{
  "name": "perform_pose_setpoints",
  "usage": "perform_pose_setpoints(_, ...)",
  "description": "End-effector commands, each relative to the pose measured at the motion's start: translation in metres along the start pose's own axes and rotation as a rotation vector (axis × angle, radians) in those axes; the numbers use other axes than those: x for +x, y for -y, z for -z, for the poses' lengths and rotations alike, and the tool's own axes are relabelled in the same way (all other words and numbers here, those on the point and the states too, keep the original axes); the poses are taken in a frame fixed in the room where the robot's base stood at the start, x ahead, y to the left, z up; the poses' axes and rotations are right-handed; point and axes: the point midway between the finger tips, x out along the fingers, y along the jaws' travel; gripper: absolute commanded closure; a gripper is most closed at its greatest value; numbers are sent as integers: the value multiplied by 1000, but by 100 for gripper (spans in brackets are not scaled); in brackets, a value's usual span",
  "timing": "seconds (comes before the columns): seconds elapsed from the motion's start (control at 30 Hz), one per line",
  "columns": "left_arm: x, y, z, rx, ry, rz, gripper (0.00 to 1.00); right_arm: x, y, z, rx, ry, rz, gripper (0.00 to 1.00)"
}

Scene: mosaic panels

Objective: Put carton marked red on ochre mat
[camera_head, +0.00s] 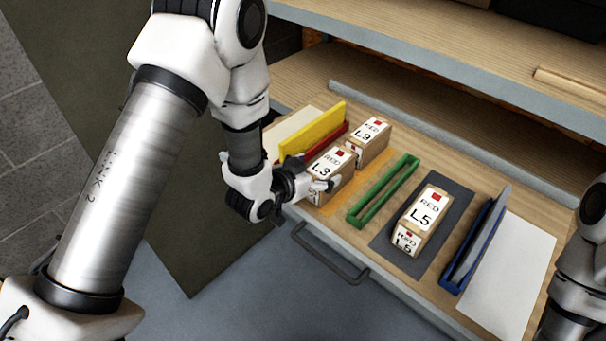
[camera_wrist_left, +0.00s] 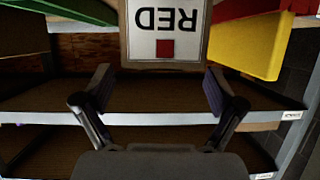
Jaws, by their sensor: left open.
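Three cartons labelled RED with red squares show in the head view: L3 (camera_head: 330,170), L9 (camera_head: 371,143) behind it, and L5 (camera_head: 424,220) on a dark grey mat (camera_head: 388,238). The ochre mat (camera_head: 377,176) shows as a strip beside L3 and L9; whether it runs under them is hidden. My left gripper (camera_head: 322,187) is open at the near side of L3. In the left wrist view, a RED carton face (camera_wrist_left: 165,50) appears upside down between and beyond the open fingers (camera_wrist_left: 160,92). My right gripper is out of view.
A green divider tray (camera_head: 384,190) separates the ochre and grey mats. A yellow panel (camera_head: 312,130) and red piece stand left of the cartons. A blue holder (camera_head: 475,245) and white mat (camera_head: 515,275) lie right. A shelf edge (camera_head: 450,75) overhangs behind.

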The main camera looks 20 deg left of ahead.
Motion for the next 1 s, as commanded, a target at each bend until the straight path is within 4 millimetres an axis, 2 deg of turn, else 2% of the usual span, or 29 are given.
perform_pose_setpoints(0.1, -33, 1, -1, -5, 2, 2, 6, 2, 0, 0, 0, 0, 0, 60)
perform_pose_setpoints(0.2, -57, 0, 0, -6, 0, 2, 6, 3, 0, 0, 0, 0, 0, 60)
perform_pose_setpoints(0.23, -65, 1, 3, -5, 2, 2, 6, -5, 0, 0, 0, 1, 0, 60)
perform_pose_setpoints(0.33, -79, 0, 2, -4, 2, 0, 6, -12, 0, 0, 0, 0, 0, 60)
perform_pose_setpoints(0.47, -84, 0, 1, -1, 0, 0, 6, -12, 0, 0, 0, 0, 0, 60)
perform_pose_setpoints(1.0, -84, 0, 0, 0, 0, 0, 6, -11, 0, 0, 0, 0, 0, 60)
